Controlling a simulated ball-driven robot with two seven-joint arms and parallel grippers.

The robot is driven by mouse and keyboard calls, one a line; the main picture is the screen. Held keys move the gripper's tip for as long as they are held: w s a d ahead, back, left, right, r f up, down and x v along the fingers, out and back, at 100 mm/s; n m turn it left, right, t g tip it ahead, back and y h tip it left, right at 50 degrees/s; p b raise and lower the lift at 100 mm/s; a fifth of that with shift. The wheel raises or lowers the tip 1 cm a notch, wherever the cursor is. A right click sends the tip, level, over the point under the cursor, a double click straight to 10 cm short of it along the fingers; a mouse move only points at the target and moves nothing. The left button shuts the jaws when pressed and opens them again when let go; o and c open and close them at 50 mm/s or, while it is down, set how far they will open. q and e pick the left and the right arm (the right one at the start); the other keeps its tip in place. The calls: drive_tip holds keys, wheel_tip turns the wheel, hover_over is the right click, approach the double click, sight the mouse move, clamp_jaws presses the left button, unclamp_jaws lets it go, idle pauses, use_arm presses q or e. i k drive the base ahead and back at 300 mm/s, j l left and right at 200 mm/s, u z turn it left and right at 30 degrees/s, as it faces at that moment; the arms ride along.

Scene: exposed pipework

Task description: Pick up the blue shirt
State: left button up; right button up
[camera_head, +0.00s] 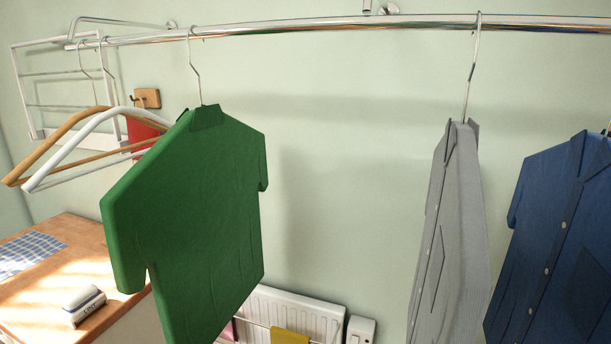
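The blue shirt (560,240) hangs at the far right of the head view, below the rail. It has a collar and a row of light buttons down its front. Its right side and lower end are cut off by the picture's edges. Only a small bit of its hanger shows at the right edge. Neither of my grippers is in view.
A chrome rail (330,25) runs across the top. A grey shirt (449,230) hangs left of the blue one, with a gap between them. A green shirt (200,215) and empty hangers (85,150) hang further left. A radiator (297,312) is on the wall below.

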sight(552, 285)
drive_tip(key=l+z, duration=0.1)
drive_tip(key=z, duration=0.3)
drive_tip(key=l+z, duration=0.1)
drive_tip(key=z, duration=0.25)
drive_tip(key=i+l+z, duration=0.1)
drive_tip(key=z, duration=0.3)
drive_tip(key=u, duration=1.45)
drive_tip(key=z, duration=1.45)
drive_tip(key=k+l+u, duration=0.35)
drive_tip(key=k+l, duration=0.05)
drive_tip(key=k, duration=0.05)
